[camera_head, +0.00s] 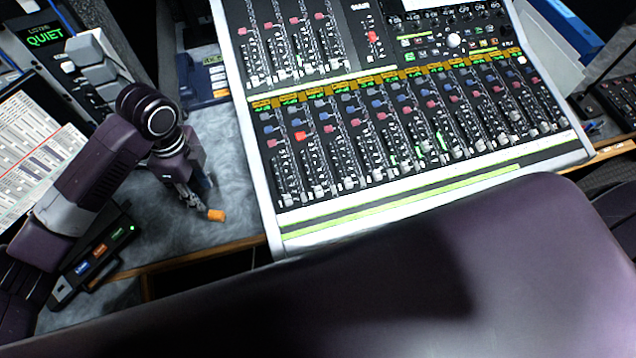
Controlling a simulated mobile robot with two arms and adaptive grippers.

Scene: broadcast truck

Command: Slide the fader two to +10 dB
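The mixing console (262,205) is a large white-framed board tilted in the picture, right of my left gripper. Its lower bank has a long row of faders with pale caps, mostly low in their slots. The second strip from the left in this bank (318,192) has its cap near the bottom. The channel numbers are too small to read, so I cannot confirm which is fader two. My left gripper (196,200) points down over the grey desk, left of the console and apart from it. Its fingers are small and dark. My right gripper is out of view.
A small orange piece (216,215) shows at the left gripper's tips; I cannot tell if it is held. A button box (95,258) lies at lower left, a blue device (203,75) behind. Grey desk (235,165) is clear beside the console.

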